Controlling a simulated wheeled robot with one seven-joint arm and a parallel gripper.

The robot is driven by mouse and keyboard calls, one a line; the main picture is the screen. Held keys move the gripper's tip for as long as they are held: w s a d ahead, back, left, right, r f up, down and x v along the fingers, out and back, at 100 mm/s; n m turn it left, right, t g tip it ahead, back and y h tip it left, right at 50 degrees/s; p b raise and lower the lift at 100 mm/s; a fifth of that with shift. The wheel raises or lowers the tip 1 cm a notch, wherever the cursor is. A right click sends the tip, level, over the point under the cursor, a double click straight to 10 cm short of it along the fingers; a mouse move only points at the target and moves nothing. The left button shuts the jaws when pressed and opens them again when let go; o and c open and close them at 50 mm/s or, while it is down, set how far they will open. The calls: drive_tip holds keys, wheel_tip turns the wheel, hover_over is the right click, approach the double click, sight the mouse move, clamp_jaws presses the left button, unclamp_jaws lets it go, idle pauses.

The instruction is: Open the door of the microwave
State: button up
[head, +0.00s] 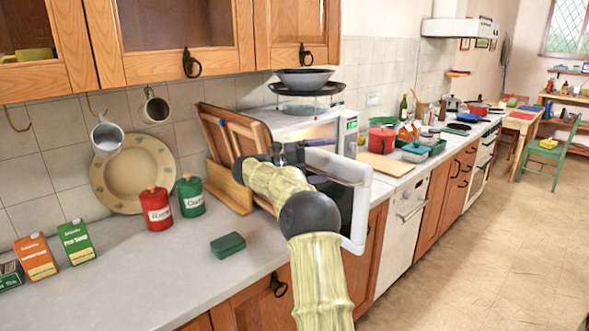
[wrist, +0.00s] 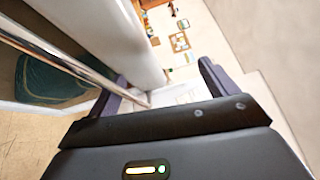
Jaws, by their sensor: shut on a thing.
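The microwave (head: 312,128) is white and stands on the counter, with bowls stacked on top. Its door (head: 355,228) has a white frame and a dark pane. My gripper (head: 330,170) is at the door's upper part and is shut on the door. In the wrist view, a white door edge (wrist: 112,35) and a thin metal bar (wrist: 62,45) run down toward the fingers of my gripper (wrist: 163,88). My arm hides part of the door, and the exact contact is hard to see.
A wooden rack (head: 235,195) stands left of the microwave. Wall cabinets (head: 175,40) hang above. The floor (head: 470,270) at the right is clear.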

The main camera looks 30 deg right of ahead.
drive_tip(key=shift+n+t, duration=0.4)
drive_tip(key=shift+t, duration=0.2)
drive_tip(key=v, duration=0.4)
drive_tip(key=shift+w+a, duration=0.2)
drive_tip(key=shift+w, duration=0.1)
drive_tip(key=shift+c, duration=0.2)
drive_tip(key=shift+h, duration=0.3)
drive_tip(key=v, duration=0.4)
drive_tip(key=shift+w+a+f+b, duration=0.15)
drive_tip(key=shift+w+b, duration=0.25)
drive_tip(key=shift+w, duration=0.1)
drive_tip(key=c, duration=0.8)
drive_tip(key=shift+o, duration=0.2)
drive_tip(key=shift+s+a+f+g+b, duration=0.15)
drive_tip(key=shift+s+a+g+b, duration=0.15)
drive_tip(key=shift+a+b, duration=0.2)
drive_tip(key=shift+w+f+b, duration=0.1)
drive_tip(key=shift+w+b, duration=0.05)
drive_tip(key=shift+b, duration=0.15)
